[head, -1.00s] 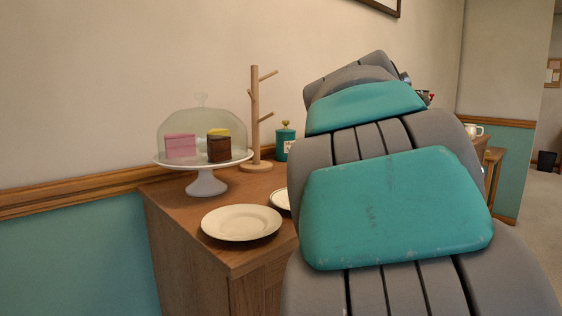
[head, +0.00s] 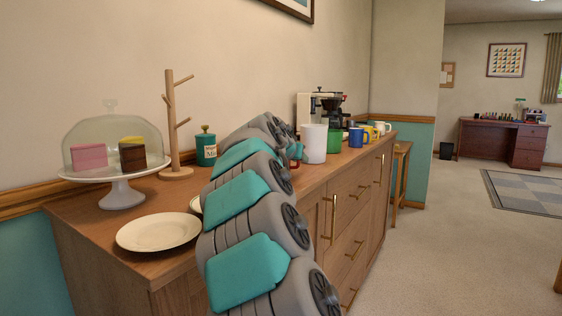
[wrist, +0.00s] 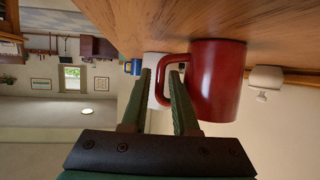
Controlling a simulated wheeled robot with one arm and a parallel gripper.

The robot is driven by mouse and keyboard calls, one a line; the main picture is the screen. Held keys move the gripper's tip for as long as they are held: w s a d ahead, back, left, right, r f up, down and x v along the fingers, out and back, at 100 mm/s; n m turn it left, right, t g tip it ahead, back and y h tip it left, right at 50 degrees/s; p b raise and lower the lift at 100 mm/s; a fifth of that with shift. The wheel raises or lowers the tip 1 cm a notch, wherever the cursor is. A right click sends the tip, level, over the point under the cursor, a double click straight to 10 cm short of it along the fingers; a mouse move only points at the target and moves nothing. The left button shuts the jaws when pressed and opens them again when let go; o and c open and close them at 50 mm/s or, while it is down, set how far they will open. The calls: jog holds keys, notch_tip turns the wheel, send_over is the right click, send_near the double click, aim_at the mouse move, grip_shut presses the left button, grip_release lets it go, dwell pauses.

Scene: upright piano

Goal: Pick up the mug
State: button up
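A dark red mug (wrist: 217,82) stands on the wooden counter, which appears at the top of the upside-down wrist view. Its handle (wrist: 161,88) points left there, toward my gripper. My gripper (wrist: 160,73) is open, with one finger on each side of the handle's outer bar; the right finger overlaps part of the handle. I cannot tell whether the fingers touch it. In the head view my arm hides the gripper and most of the area around the red mug.
The sideboard (head: 335,208) carries a white canister (head: 314,143), a green mug (head: 334,141), a blue mug (head: 356,137) and a coffee maker (head: 329,103) beyond my arm. A plate (head: 158,232), domed cake stand (head: 122,192) and wooden mug tree (head: 171,130) stand nearer. Carpet at right is clear.

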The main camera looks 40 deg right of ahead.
jog(key=x, duration=0.2)
jog(key=shift+w+d+f, duration=0.1)
jog(key=shift+w+d, duration=0.15)
jog(key=shift+d, duration=0.1)
grip_shut()
dwell(1.1)
